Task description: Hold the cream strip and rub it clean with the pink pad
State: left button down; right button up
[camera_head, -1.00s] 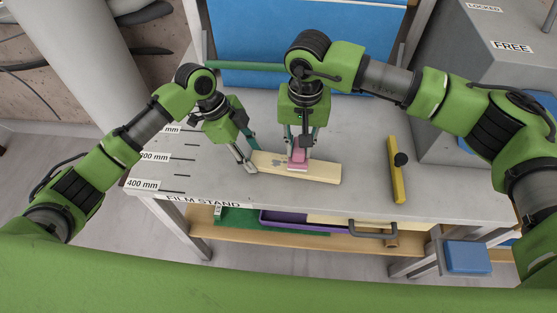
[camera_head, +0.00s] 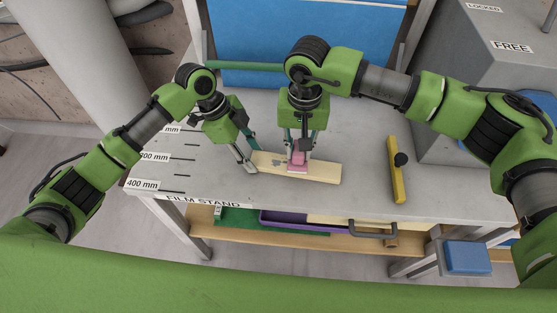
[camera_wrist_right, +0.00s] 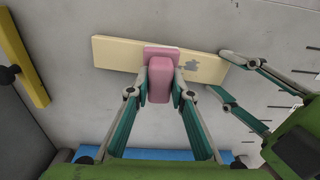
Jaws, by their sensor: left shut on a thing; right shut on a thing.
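The cream strip (camera_head: 322,172) lies on the grey slab and also shows in the right wrist view (camera_wrist_right: 115,53). A grey smudge (camera_wrist_right: 192,66) marks its face on the left gripper's side of the pad. My left gripper (camera_head: 252,163) is shut on the strip's left end. My right gripper (camera_head: 298,154) is shut on the pink pad (camera_head: 298,159), whose block stands between the fingers in the right wrist view (camera_wrist_right: 160,80). The pad's flat base is over the strip's middle and appears to touch it, beside the smudge. Part of the smudge may be hidden by the pad.
A yellow bar with a black knob (camera_head: 396,172) lies on the slab (camera_head: 365,190) to the right. A grey block (camera_head: 450,110) stands at the back right, and a blue panel (camera_head: 250,55) at the back. The slab between strip and yellow bar is clear.

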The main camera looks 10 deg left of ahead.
jog(key=shift+f, duration=0.75)
jog(key=shift+a, duration=0.1)
jog(key=shift+w+a, duration=0.15)
jog(key=shift+a, duration=1.05)
pick_arm(q)
jog(key=shift+d+r, duration=0.1)
jog(key=shift+d, duration=0.1)
pick_arm(e)
jog(key=shift+a+f, duration=0.1)
jog(key=shift+a, duration=2.3)
pick_arm(q)
jog(key=shift+a, duration=0.1)
pick_arm(e)
jog(key=shift+w+d, duration=0.15)
jog(key=shift+d, duration=0.85)
pick_arm(q)
jog(key=shift+a, duration=0.1)
pick_arm(e)
jog(key=shift+s+d, duration=0.2)
jog(key=shift+d, duration=1.25)
jog(key=shift+s+d, duration=0.15)
jog(key=shift+d, duration=1.25)
